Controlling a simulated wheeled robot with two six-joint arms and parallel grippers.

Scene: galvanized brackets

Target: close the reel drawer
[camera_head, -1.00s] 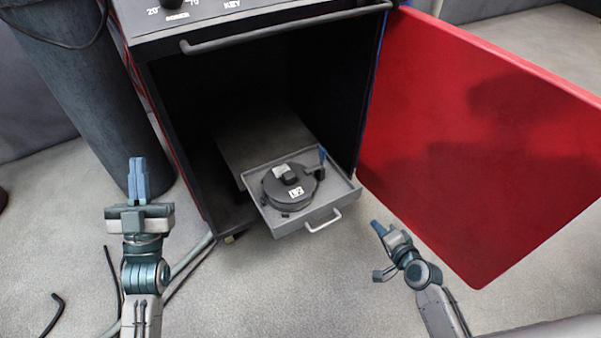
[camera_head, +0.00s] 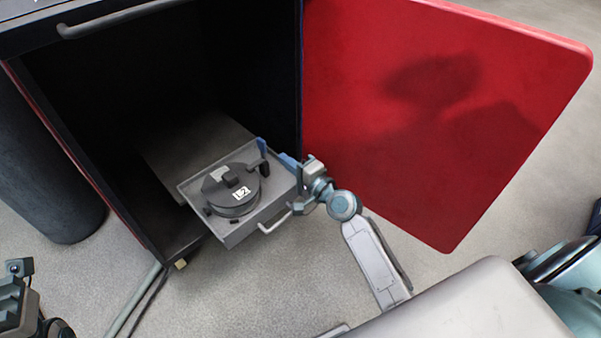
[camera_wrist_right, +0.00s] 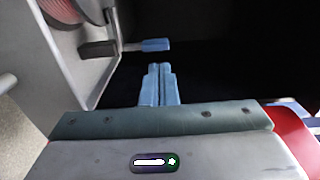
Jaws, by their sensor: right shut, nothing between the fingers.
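The reel drawer (camera_head: 232,238) is a grey tray pulled out of the black cabinet, with a dark round reel (camera_head: 226,203) lying in it. Its pale handle (camera_head: 275,222) is on the front. My right gripper (camera_head: 288,161) is at the drawer's front right corner, with blue fingertips shut and empty. In the right wrist view the shut fingers (camera_wrist_right: 159,84) point toward the dark inside, beside the drawer wall (camera_wrist_right: 91,84) and a blue-tipped lever (camera_wrist_right: 154,45). I cannot tell whether they touch the drawer. My left gripper (camera_head: 12,300) is partly cut off at the lower left; its fingers are not clear.
The black cabinet (camera_head: 115,205) stands open. Its red door (camera_head: 420,130) is swung out to the right, close to my right arm. A dark cylinder (camera_head: 45,185) stands left of the cabinet. Hoses (camera_head: 140,300) lie on the floor. The floor before the drawer is clear.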

